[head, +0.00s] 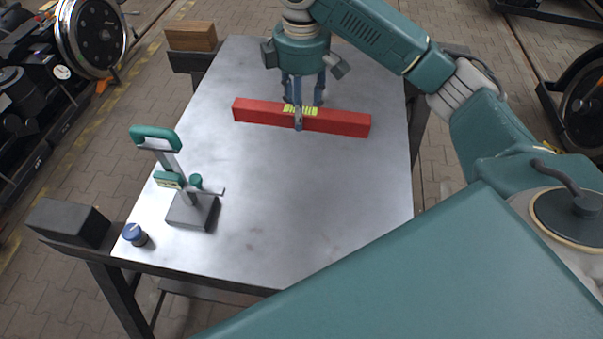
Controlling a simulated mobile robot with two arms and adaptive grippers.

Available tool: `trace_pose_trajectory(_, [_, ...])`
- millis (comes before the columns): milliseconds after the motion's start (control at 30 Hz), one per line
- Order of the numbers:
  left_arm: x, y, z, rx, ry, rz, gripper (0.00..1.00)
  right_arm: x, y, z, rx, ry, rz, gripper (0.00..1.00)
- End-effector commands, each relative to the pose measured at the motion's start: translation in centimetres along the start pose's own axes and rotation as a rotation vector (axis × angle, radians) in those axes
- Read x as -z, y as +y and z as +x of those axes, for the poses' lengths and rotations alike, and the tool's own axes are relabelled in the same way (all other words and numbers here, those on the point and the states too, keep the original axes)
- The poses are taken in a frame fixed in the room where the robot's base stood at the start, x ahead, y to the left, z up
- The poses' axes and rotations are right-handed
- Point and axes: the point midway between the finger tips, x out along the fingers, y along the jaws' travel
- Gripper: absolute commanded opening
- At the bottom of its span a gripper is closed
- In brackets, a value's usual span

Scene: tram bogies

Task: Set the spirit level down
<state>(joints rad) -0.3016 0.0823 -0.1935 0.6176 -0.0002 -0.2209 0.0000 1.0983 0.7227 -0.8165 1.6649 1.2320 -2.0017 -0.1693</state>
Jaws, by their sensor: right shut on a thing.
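The spirit level is a long red bar (343,121) with a yellow-green vial section at its middle. It lies crosswise over the far half of the metal table (280,190). My right gripper (301,115) comes down from above and is shut on the middle of the spirit level. The fingers cover part of the vial section. Whether the level's underside touches the table top or hangs slightly above it, I cannot tell. My left gripper is not in view.
A green-handled height gauge (190,211) stands on the table's left side. A small blue-topped round object (135,235) sits at the near left corner. A wooden block (191,37) is beyond the far left corner. The table's middle and near right are clear.

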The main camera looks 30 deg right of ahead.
Motion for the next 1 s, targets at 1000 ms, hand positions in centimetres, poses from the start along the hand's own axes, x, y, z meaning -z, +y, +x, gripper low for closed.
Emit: trace_pose_trajectory(1000, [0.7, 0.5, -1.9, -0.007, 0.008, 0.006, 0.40, -0.1, 0.2, 18.2, 0.002, -0.004, -0.022, 0.04])
